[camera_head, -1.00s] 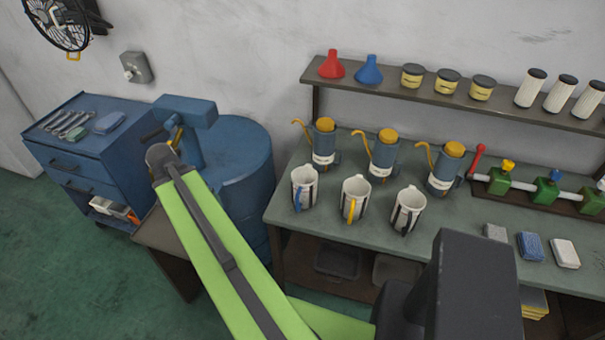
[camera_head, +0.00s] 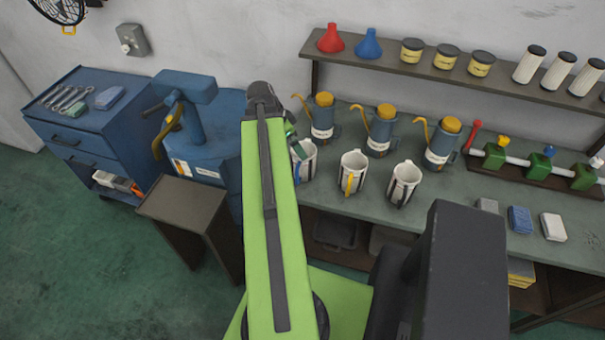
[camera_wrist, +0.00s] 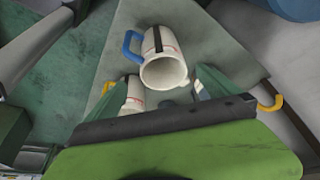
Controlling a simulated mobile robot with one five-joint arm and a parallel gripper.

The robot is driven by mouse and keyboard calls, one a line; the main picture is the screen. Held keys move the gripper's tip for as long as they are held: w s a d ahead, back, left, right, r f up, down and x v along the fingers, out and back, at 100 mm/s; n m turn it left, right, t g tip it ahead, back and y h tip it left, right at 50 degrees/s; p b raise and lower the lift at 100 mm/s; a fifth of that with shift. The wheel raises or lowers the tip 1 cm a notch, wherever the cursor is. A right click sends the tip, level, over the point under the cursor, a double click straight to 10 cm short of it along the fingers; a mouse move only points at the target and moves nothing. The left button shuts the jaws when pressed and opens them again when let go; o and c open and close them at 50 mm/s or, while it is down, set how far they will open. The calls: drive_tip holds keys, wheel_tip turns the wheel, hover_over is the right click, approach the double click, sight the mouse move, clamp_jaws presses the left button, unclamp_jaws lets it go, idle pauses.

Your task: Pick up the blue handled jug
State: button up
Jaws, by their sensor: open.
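The blue handled jug (camera_head: 307,160) is white with dark stripes and stands leftmost of three jugs at the bench's front. My arm partly hides it in the head view. In the wrist view the jug (camera_wrist: 163,66) shows its open mouth, with its blue handle on the left. My gripper (camera_wrist: 160,82) is open, its green fingers apart to either side of the view, with the jug beyond and between them. In the head view only a bit of my gripper (camera_head: 291,132) shows beside the arm's end, close to the jug.
A yellow-handled jug (camera_head: 353,170) and a dark-handled jug (camera_head: 405,182) stand to the right. Blue oil cans with yellow lids (camera_head: 380,132) stand close behind. A shelf (camera_head: 390,72) runs above the bench (camera_head: 455,205).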

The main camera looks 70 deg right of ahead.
sight(302, 167)
drive_tip(key=b+x, duration=0.3)
drive_tip(key=x, duration=0.2)
drive_tip(key=shift+d+f+b, duration=0.15)
drive_tip(key=shift+f+b, duration=0.2)
drive_tip(key=b+x, duration=0.5)
drive_tip(key=shift+d+f, duration=0.15)
drive_tip(key=shift+d, duration=0.05)
drive_tip(key=shift+r, duration=0.2)
drive_tip(key=c, duration=1.5)
drive_tip(key=shift+o, duration=0.2)
drive_tip(key=shift+p, duration=0.3)
